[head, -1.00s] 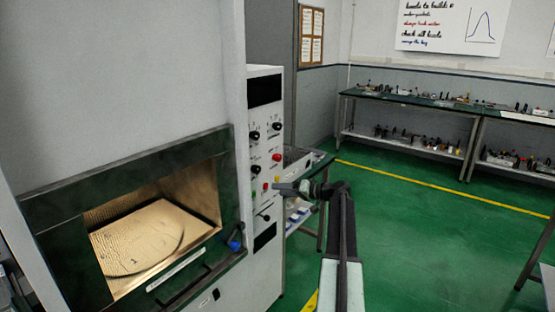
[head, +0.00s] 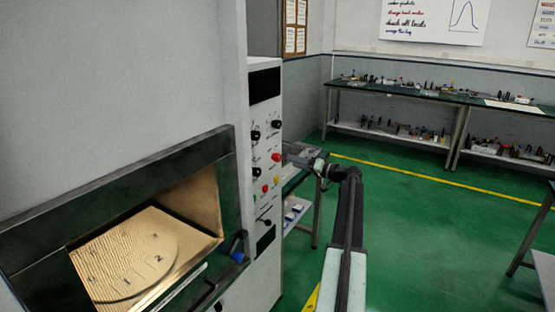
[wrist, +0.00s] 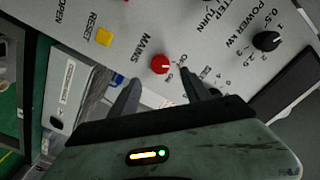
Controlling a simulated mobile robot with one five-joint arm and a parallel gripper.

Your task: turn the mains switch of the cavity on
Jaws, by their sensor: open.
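The mains switch is a red round knob (wrist: 160,64) beside the printed word MAINS in the wrist view. In the head view the red knob (head: 277,157) is on the white control panel (head: 263,205), between a black knob and a yellow button. My gripper (wrist: 161,90) is open, its two dark fingers pointing at the panel on either side of the knob's line, with the knob just beyond the tips. I see no contact with it. In the head view my gripper (head: 291,151) is just right of the panel. I cannot tell which mark the knob points to.
A yellow RESET button (wrist: 104,37) and a black POWER KW knob (wrist: 267,41) flank the switch. The open cavity (head: 135,250) is left of the panel. A bench (head: 303,185) stands behind my gripper. Green floor lies open to the right.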

